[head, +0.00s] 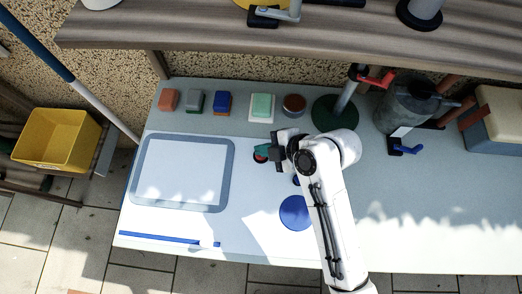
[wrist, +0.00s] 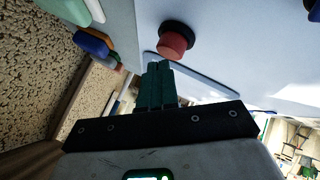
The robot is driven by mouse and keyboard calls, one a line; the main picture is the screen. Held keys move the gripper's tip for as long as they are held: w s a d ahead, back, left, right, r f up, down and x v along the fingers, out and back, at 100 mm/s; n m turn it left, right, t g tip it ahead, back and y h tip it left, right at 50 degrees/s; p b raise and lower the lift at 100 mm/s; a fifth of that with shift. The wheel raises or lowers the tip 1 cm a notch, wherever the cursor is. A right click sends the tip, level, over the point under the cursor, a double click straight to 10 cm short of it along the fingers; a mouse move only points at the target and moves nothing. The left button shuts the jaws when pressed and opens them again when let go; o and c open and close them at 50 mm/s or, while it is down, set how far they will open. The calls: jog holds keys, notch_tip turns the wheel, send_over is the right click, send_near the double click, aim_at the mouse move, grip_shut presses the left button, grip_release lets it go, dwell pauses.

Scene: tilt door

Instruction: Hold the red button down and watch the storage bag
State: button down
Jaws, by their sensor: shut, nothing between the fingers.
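The red button (head: 260,157) sits in a dark round base on the table, right of the framed pale panel. In the wrist view the red button (wrist: 173,44) shows just beyond my fingertips. My gripper (head: 265,151) is shut, with its dark green fingers together and nothing between them. In the wrist view my gripper (wrist: 157,68) points at the button; whether it touches it I cannot tell. The button's cap stands out from its base in the wrist view. I cannot make out a storage bag for certain in either view.
The framed panel (head: 184,172) lies left of the button. Several coloured blocks stand along the back, including a green one (head: 261,106). A post on a dark green base (head: 334,113) and a grey canister (head: 405,104) stand behind my arm. A blue disc (head: 295,213) lies in front.

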jog(key=shift+f+b, duration=0.35)
jog(key=shift+f, duration=0.2)
dwell(0.9)
jog(key=shift+r, duration=0.1)
dwell(2.9)
jog(key=shift+r+p, duration=0.8)
jog(key=shift+r, duration=0.1)
notch_tip(320, 180, up, 5)
jog(key=p, duration=0.4)
dwell(0.5)
